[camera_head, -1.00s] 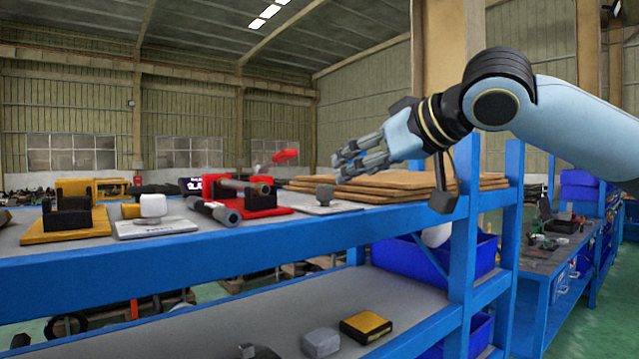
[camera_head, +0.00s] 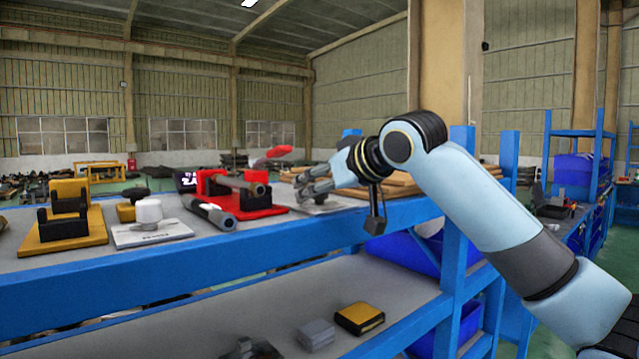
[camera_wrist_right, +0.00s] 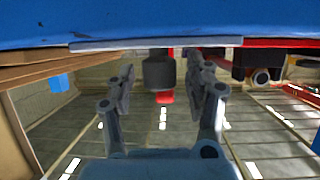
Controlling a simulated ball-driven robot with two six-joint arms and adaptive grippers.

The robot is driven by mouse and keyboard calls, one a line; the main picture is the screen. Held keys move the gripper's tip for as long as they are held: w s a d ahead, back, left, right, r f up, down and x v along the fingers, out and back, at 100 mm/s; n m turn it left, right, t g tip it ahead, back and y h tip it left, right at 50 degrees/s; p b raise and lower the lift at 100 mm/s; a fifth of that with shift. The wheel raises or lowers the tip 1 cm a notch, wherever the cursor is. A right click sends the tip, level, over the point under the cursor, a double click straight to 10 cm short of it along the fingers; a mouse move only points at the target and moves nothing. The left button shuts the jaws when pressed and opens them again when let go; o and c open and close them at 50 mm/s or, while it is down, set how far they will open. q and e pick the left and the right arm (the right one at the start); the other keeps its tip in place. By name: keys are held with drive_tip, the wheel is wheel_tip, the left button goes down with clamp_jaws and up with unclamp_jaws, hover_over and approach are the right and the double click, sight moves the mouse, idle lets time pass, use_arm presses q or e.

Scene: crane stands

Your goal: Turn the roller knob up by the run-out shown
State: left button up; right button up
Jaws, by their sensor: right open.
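My right gripper (camera_head: 312,185) is open and reaches in from the right above the upper shelf. In the right wrist view, which looks upside down, its two fingers (camera_wrist_right: 162,92) stand on either side of a grey knob (camera_wrist_right: 158,71), apart from it. The knob's plate (camera_wrist_right: 150,43) also shows there; in the head view the fingers mostly hide the knob. A red stand (camera_head: 262,211) left of the gripper carries a grey roller (camera_head: 238,185). Behind it a dark display (camera_head: 187,181) has white characters, too small to read. My left gripper is out of view.
A white knob (camera_head: 148,211) on a pale plate (camera_head: 165,233) and a yellow stand (camera_head: 60,238) with black blocks are further left. A grey cylinder (camera_head: 208,213) lies before the red stand. A blue post (camera_head: 458,200) stands to the right.

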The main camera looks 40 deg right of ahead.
clamp_jaws()
drive_tip(key=shift+a+r+m+h+p, duration=0.1)
drive_tip(key=shift+m+h+p, duration=0.2)
drive_tip(key=shift+p, duration=0.15)
drive_tip(key=shift+r+m+h+p, duration=0.1)
drive_tip(key=shift+m+h+p, duration=0.75)
drive_tip(key=shift+h, duration=0.15)
drive_tip(key=shift+m+g+h, duration=0.3)
drive_tip(key=shift+m+h, duration=0.05)
drive_tip(key=shift+h, duration=0.05)
drive_tip(key=shift+f+m+h, duration=0.2)
drive_tip(key=shift+m+h, duration=0.6)
drive_tip(key=shift+h, duration=0.1)
